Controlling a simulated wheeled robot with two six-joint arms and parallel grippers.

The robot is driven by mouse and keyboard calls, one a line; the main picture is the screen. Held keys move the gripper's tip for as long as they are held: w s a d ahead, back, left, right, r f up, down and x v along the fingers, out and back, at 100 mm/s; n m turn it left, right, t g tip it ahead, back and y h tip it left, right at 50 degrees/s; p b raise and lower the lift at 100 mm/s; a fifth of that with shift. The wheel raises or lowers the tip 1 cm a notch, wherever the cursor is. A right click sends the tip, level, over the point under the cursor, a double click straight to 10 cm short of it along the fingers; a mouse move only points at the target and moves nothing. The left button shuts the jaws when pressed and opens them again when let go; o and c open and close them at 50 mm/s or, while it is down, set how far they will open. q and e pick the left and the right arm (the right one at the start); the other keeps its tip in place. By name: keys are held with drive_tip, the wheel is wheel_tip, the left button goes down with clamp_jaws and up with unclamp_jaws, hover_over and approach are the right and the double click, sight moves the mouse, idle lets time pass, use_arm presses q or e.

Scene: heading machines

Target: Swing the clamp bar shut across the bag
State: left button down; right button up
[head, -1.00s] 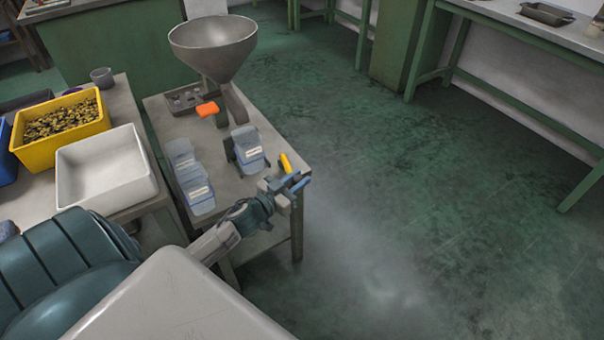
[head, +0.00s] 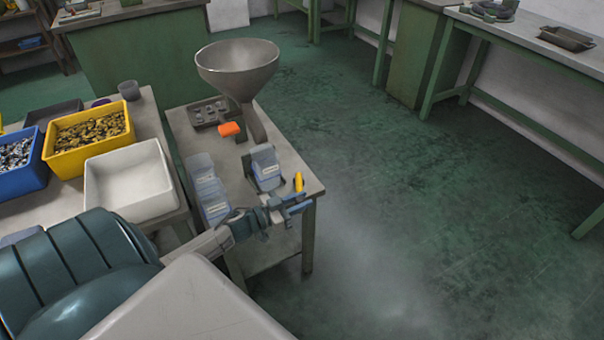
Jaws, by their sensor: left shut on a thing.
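A clear bluish bag with a white label (head: 266,163) stands in a dark holder near the right side of the small table, below the funnel. The yellow handle of the clamp bar (head: 298,181) sticks up just right of the bag, apart from it. The rest of the bar is too small or hidden to make out. My left gripper (head: 292,204) is at the table's front right corner, shut on the clamp bar at its yellow handle. Its fingers hide the lower end of the handle. My right gripper is not in view.
A metal funnel (head: 238,68) on a stand, with an orange piece (head: 229,129) beside it, rises behind the bag. A white tray (head: 130,182) and yellow bin (head: 88,140) are farther left. Floor at right is clear.

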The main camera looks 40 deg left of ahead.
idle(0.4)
use_arm(q)
drive_tip(key=c, duration=1.2)
unclamp_jaws()
drive_tip(key=shift+a, duration=0.1)
